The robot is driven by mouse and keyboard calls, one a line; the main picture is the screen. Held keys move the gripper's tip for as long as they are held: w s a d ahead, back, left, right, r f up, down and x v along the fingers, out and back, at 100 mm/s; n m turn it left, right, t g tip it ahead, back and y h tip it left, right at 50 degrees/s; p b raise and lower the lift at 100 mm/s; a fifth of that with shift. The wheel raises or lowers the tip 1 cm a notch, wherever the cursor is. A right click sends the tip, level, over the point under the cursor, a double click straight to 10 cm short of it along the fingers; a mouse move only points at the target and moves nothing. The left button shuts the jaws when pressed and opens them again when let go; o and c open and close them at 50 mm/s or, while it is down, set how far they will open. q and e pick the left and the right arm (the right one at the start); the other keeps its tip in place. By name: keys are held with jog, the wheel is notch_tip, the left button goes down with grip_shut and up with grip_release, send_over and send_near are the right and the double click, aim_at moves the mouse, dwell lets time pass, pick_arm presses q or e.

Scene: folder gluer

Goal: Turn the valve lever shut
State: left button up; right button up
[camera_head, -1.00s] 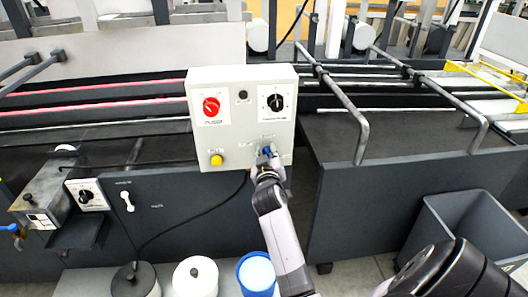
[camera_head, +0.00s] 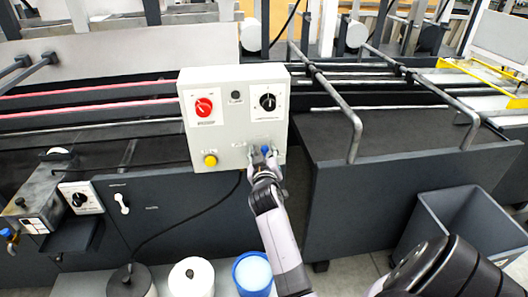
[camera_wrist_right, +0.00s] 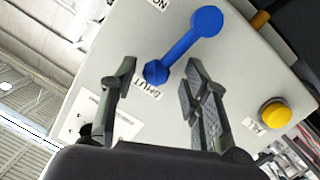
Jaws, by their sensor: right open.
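The blue valve lever (camera_wrist_right: 184,45) is on the face of the light grey control box (camera_head: 225,145). In the right wrist view it lies slantwise, with one round end near a label that seems to read ON and the other near a label that seems to read SHUT. My right gripper (camera_wrist_right: 161,80) is open, its two fingers on either side of the lever's SHUT-side end; I cannot tell if they touch it. In the head view the right gripper (camera_head: 264,160) covers most of the lever, and only a bit of blue shows. My left gripper is not in view.
The box also carries a red knob (camera_head: 204,107), a black knob (camera_head: 267,102) and a yellow button (camera_head: 210,161). Metal rails (camera_head: 340,100) stick out at right. A grey bin (camera_head: 460,215) stands at lower right, and several round containers stand below the box.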

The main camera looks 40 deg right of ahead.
jog(key=shift+a, duration=0.15)
jog(key=shift+r, duration=0.25)
notch_tip(320, 180, up, 10)
jog(key=shift+f, duration=0.25)
